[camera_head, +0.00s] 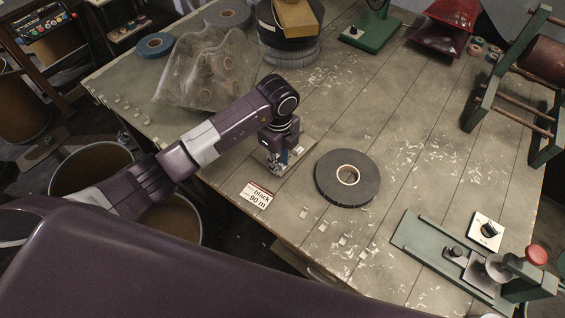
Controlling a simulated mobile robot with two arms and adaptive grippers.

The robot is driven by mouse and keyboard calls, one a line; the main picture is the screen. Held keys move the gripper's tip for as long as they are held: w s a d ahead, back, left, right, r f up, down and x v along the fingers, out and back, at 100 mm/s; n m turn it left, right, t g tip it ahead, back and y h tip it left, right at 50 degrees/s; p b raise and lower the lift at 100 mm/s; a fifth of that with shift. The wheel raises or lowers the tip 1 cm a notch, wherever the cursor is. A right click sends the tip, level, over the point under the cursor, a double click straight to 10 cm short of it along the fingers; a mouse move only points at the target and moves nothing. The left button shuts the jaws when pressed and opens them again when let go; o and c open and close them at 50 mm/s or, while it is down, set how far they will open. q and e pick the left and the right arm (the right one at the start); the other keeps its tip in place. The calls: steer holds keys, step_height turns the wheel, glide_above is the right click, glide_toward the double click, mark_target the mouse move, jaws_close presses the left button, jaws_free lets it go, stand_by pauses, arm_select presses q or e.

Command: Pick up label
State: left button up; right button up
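The label (259,194) is a small white card with a dark red top edge and the printed words "black 90 m". It lies at the near edge of the wooden table (410,190). My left gripper (276,168) points down at the table just above and to the right of the label in the picture, apart from it. Its fingers are small and partly dark, so its opening is unclear. A pale flat piece (298,158) lies beneath or beside the fingers, partly hidden by them. My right gripper is out of view.
A black tape roll (334,190) lies right of the gripper. A clear bag of rolls (190,85) and a blue roll (155,44) are at the back left. A green winding device (450,262) stands at the front right. Small white tabs dot the near edge.

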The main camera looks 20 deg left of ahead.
arm_select(q)
jaws_close()
stand_by(0.4)
step_height(320, 180, up, 11)
steer(key=b, duration=0.2)
step_height(320, 180, up, 9)
steer(key=p, duration=0.1)
glide_above(280, 165)
steer(key=shift+w, duration=0.1)
steer(key=shift+r+p, duration=0.25)
steer(key=shift+p, duration=0.05)
steer(key=shift+r+p, duration=1.2)
steer(key=shift+r, duration=0.3)
